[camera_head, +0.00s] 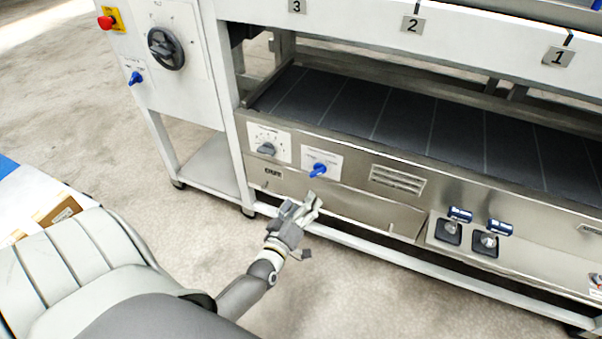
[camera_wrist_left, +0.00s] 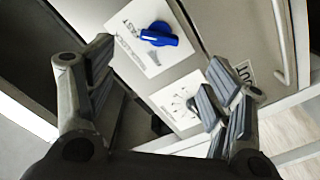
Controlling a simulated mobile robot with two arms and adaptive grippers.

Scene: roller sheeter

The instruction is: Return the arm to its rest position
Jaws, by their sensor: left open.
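My left arm reaches in from the bottom left in the head view. Its gripper (camera_head: 306,203) is open and empty, in front of the lower steel panel of the roller sheeter (camera_head: 340,207), below a blue knob (camera_head: 318,170). In the left wrist view the two fingers (camera_wrist_left: 155,100) stand wide apart, with nothing between them. The blue knob (camera_wrist_left: 160,34) on its white plate and a second white plate (camera_wrist_left: 178,104) with a dial show beyond the fingers. Whether the fingers touch the panel, I cannot tell. My right gripper is not in view.
A grey dial (camera_head: 266,149) sits left of the blue knob. The white frame's lower rail (camera_head: 380,257) runs along the front. The floor (camera_head: 350,305) before the machine is clear. A cardboard box (camera_head: 62,210) lies at far left.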

